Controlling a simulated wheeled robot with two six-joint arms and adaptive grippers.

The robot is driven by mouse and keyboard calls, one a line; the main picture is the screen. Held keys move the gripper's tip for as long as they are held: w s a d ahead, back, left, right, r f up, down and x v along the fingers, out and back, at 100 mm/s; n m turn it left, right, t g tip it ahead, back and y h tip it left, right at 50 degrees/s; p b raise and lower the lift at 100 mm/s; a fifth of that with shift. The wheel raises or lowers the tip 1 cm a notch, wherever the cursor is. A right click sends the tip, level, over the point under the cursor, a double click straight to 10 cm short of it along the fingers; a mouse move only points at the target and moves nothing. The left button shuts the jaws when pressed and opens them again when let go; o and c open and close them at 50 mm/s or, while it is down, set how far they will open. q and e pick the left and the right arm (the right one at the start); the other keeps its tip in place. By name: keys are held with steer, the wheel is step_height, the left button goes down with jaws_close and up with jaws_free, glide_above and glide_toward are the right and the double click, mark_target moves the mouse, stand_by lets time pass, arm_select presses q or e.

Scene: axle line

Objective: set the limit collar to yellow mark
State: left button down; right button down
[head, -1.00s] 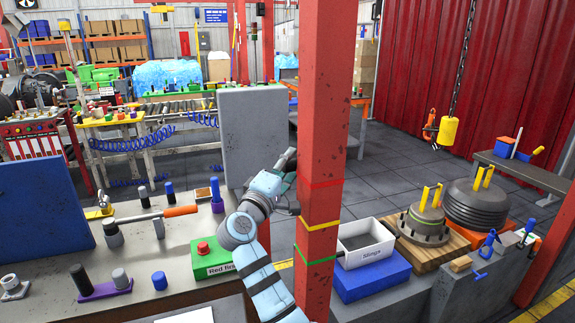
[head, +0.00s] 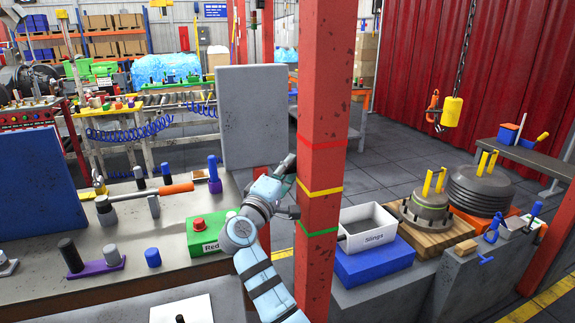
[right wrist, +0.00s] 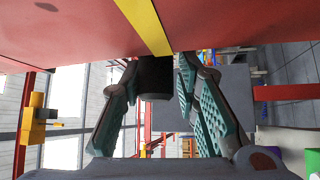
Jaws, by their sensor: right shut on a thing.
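The red column (head: 322,120) carries a red mark (head: 322,144), a yellow mark (head: 321,191) and a green mark (head: 319,232). My right gripper (head: 287,165) is at the column's left side, partly hidden behind it. In the right wrist view the gripper (right wrist: 158,66) is shut on a dark, rounded piece (right wrist: 155,80), which I take for part of the limit collar. The piece is beside the column, roughly in line with the yellow mark (right wrist: 145,25). The rest of the collar is hidden; I cannot tell its exact height. My left gripper is not in view.
A grey panel (head: 250,115) stands behind the right gripper. On the bench to the left are a green button box (head: 207,238) and an orange-handled tool (head: 176,189). Right of the column are a white Slings bin (head: 368,238) and stacked weights (head: 478,192). A hook block (head: 451,111) hangs behind.

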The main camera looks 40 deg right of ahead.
steer(key=shift+f, duration=0.75)
steer(key=shift+r, duration=0.2)
steer(key=c, duration=1.3)
jaws_free()
steer(key=shift+w, duration=0.1)
steer(key=shift+c, duration=0.2)
steer(key=v, duration=0.7)
steer(key=shift+a, duration=0.3)
steer(key=shift+d, duration=0.1)
